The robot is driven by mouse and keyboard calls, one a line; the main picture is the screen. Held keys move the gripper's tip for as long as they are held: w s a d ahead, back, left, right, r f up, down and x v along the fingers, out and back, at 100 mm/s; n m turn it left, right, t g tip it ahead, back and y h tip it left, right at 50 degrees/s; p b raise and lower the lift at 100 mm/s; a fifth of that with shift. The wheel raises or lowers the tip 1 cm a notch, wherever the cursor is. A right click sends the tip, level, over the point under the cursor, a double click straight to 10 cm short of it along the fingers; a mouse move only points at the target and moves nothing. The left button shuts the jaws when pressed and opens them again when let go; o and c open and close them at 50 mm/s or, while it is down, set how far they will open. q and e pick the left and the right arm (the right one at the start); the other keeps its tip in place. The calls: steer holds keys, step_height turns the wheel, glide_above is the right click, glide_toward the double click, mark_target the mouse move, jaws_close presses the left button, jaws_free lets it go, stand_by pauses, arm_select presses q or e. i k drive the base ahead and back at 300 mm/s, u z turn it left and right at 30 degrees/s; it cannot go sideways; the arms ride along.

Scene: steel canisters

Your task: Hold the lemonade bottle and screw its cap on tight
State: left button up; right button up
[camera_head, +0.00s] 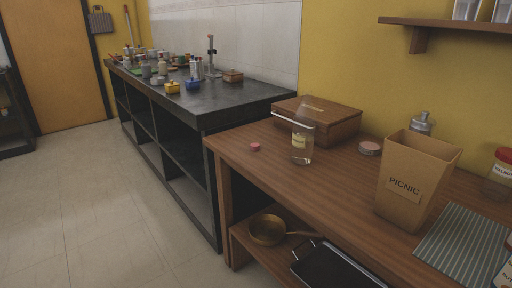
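A clear glass bottle with a pale label (300,142) stands upright on the brown wooden table, near its back left part; I take it to be the lemonade bottle. Its upper part is see-through against the box and wall behind, and I see no cap on it. A small pinkish-red cap (255,147) lies on the table to the left of the bottle, apart from it, close to the table's left end. Neither of my grippers shows in this view.
A wooden box (337,122) sits right behind the bottle. A round tin (369,148), a tan PICNIC bag (411,190), a metal canister (422,123) and a striped cloth (462,250) are to the right. The tabletop in front of the bottle is clear. A dark counter (250,99) stands left.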

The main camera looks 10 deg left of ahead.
mark_target(305, 117)
steer(key=u, duration=1.9)
steer(key=i, duration=1.2)
steer(key=z, duration=2.95)
